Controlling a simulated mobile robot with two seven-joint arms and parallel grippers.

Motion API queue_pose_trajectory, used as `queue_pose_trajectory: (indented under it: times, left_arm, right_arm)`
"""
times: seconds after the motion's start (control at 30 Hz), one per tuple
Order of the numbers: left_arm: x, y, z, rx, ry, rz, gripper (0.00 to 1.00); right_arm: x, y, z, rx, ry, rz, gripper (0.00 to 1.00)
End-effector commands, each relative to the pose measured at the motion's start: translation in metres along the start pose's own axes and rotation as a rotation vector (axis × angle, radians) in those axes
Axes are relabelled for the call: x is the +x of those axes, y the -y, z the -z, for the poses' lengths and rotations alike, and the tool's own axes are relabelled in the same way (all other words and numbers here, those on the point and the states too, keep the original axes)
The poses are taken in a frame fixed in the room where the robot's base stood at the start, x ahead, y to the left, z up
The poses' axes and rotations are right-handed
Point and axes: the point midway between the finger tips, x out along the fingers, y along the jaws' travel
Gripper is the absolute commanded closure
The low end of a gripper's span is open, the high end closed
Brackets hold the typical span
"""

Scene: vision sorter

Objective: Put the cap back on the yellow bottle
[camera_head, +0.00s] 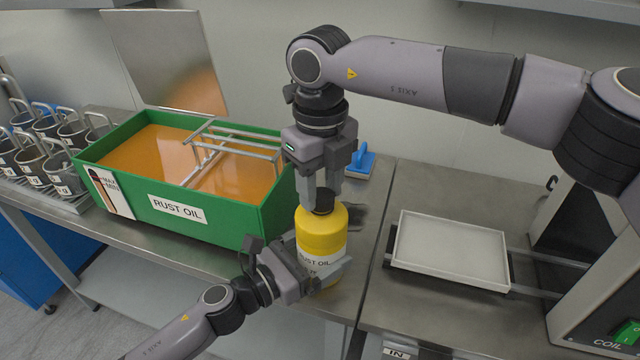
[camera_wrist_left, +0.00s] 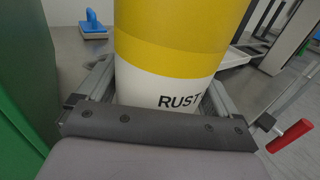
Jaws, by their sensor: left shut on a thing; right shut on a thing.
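The yellow bottle (camera_head: 320,238), with a white "RUST OIL" label, stands upright on the metal bench at the right end of the green tank. My left gripper (camera_head: 325,275) is shut around its lower part. The bottle (camera_wrist_left: 172,45) also fills the middle of the left wrist view, between the fingers of the left gripper (camera_wrist_left: 160,100). The black cap (camera_head: 321,201) is at the top of the bottle. My right gripper (camera_head: 322,190) points down from above, shut on the cap. I cannot tell whether the cap is seated or threaded on the neck.
The green tank (camera_head: 225,231) of orange liquid, with a metal rack (camera_head: 236,146) in it, stands close on the left. A blue-handled block (camera_head: 361,161) lies behind the bottle. A white tray (camera_head: 452,250) is on the right. Several metal cups (camera_head: 72,134) stand far left.

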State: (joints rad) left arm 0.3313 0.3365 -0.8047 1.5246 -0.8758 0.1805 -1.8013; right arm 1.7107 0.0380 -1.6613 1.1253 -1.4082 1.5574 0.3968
Motion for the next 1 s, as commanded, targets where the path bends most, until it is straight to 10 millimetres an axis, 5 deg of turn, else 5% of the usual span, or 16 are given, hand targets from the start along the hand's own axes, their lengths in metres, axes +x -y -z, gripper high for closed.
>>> queue_pose_trajectory:
  times: [1.0]
  left_arm:
    - [-0.0002, -0.0004, 0.0004, -0.001, -0.001, -0.001, 0.92]
  right_arm:
    - [0.0004, 0.0023, 0.0037, 1.622, -0.001, -0.005, 0.86]
